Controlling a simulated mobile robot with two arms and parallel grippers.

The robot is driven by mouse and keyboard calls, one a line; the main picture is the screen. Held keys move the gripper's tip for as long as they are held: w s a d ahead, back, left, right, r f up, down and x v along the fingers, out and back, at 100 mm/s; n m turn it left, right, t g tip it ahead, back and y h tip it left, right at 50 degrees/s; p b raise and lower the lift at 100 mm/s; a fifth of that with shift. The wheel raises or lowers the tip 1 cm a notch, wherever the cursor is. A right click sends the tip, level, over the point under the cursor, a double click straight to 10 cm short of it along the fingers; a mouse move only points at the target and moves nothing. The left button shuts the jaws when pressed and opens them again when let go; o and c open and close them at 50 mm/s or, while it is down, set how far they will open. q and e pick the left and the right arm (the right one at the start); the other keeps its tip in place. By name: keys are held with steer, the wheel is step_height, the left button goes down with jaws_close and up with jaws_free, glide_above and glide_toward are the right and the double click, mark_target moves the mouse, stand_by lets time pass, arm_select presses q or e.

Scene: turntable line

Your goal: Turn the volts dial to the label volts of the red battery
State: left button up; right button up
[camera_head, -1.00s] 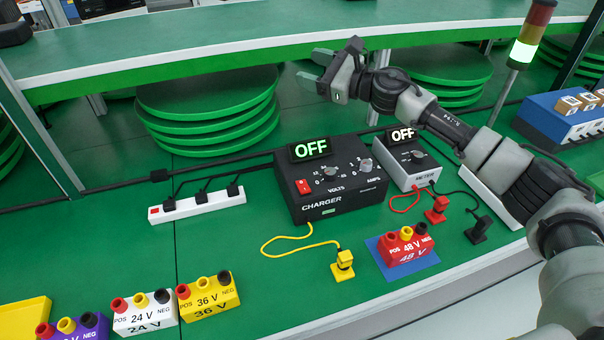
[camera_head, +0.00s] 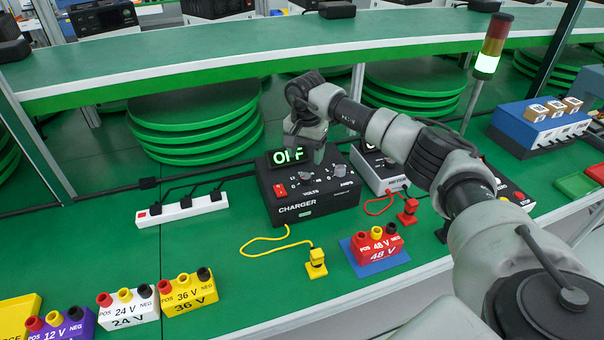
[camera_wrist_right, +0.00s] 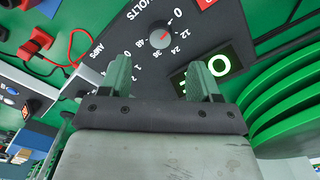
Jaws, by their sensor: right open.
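The black charger (camera_head: 318,206) stands on the green table, with the volts dial (camera_head: 304,176) on its sloped top. In the right wrist view the grey volts dial (camera_wrist_right: 160,36) sits among printed numbers including 12, 24, 36 and 48; its exact setting is hard to tell. The charger display (camera_head: 290,157) reads OFF, partly covered by my gripper. The red battery (camera_head: 378,246), labelled 48 V, sits on a blue mat (camera_head: 362,267). My right gripper (camera_head: 304,150) is open and empty above the charger, apart from the dial; its fingers (camera_wrist_right: 160,78) point toward the panel. My left gripper is not in view.
A meter (camera_head: 378,172) stands right of the charger, partly behind my right arm. A yellow plug (camera_head: 316,264) and red plug (camera_head: 408,211) lie in front. A power strip (camera_head: 182,209) is at left. Yellow (camera_head: 188,293), white (camera_head: 128,308) and purple (camera_head: 62,328) batteries stand front left.

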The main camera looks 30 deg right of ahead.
mark_target(305, 176)
step_height(305, 176, down, 6)
steer(key=shift+p, duration=0.35)
steer(key=shift+f, duration=0.7)
steer(key=c, duration=0.9)
steer(key=shift+m, duration=0.3)
